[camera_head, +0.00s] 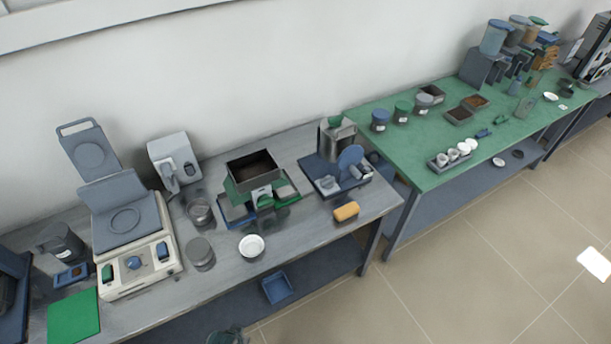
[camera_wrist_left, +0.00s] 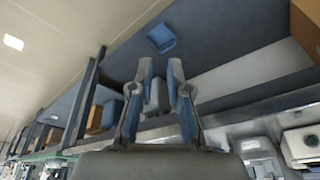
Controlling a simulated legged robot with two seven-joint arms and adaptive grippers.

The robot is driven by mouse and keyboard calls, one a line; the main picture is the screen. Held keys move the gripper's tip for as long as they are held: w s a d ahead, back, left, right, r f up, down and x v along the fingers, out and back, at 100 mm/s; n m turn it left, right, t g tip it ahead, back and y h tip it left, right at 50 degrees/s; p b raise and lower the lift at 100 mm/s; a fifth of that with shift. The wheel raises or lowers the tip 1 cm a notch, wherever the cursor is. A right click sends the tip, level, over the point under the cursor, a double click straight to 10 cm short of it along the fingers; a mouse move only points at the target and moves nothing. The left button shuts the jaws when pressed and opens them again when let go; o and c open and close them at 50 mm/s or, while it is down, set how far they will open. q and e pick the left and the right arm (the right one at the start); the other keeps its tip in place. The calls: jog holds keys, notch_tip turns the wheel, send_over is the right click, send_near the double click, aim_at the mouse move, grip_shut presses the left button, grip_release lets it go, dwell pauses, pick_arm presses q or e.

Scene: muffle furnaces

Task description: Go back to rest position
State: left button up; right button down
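My left gripper (camera_wrist_left: 160,68) shows in the left wrist view. Its two fingers are apart with nothing between them. Behind them are a dark lower shelf and a blue tray (camera_wrist_left: 161,38). The grey workbench (camera_head: 225,285) fills the left and middle of the head view; no gripper is over its top. A small dark shape at the bottom edge of the head view (camera_head: 225,336) is too cut off to identify. My right gripper is in neither view.
A green table (camera_head: 425,160) with jars and trays is to the right. A blue tray (camera_head: 277,287) lies on the lower shelf. The tiled floor (camera_head: 480,270) is clear.

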pick_arm(q)
jog(key=s+f+g, duration=0.1)
jog(key=s+f, duration=0.2)
jog(key=f, duration=0.9)
jog(key=s+f, duration=0.3)
jog(key=f, duration=0.8)
jog(key=s+a+f+g, duration=0.1)
jog(key=s+a+f, duration=0.2)
jog(key=s+f, duration=0.9)
jog(key=s, duration=0.3)
jog(key=shift+a, duration=0.2)
